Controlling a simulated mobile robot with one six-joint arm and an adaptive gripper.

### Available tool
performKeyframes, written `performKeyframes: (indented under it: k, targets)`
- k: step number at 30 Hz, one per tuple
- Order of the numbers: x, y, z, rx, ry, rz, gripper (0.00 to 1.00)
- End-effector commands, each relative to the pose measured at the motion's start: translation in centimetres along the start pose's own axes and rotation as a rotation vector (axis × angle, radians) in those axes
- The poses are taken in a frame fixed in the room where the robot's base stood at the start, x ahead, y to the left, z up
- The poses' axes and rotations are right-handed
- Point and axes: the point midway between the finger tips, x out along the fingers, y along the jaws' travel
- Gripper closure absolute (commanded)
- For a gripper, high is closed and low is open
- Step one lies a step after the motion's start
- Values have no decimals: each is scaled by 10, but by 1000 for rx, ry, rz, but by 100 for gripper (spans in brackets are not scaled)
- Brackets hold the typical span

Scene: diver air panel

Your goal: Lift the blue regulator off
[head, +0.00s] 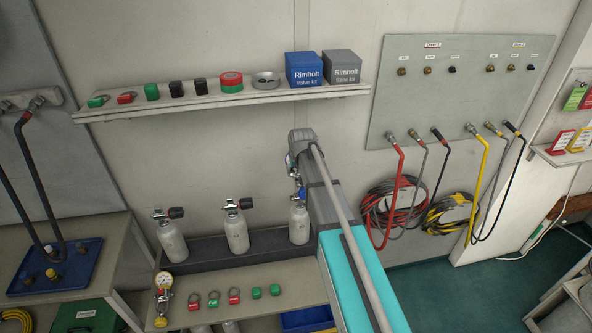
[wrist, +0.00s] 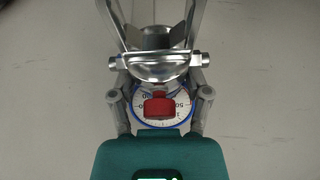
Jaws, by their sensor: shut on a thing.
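The blue regulator shows in the wrist view as a round white dial with a blue rim (wrist: 133,106) and a red part over its middle. Grey gripper fingers stand on both sides of it, and my gripper (wrist: 160,62) is shut on it. A silver clamp-like metal piece lies just above the dial. In the head view a bit of the blue regulator (head: 301,193) shows just above the rightmost white cylinder (head: 299,222), partly hidden by my arm. I cannot tell whether regulator and cylinder still touch.
Two more white cylinders (head: 173,240) (head: 237,232) with black knobs stand to the left in the dark rack. A gauge (head: 163,280) and several padlocks and green blocks lie on the bench in front. A shelf (head: 225,101) with boxes hangs above. A hose panel (head: 455,85) is at right.

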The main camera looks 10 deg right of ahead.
Motion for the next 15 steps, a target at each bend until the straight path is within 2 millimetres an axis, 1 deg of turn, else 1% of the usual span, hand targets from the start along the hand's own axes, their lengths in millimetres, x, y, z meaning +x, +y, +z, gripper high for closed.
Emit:
performKeyframes:
  k: [1, 6, 15]
  targets:
    - [-10, 0, -4, 0, 0, 0, 98]
    - [-23, 0, -10, 0, 0, 0, 98]
    - [-36, 0, -15, 0, 0, 0, 98]
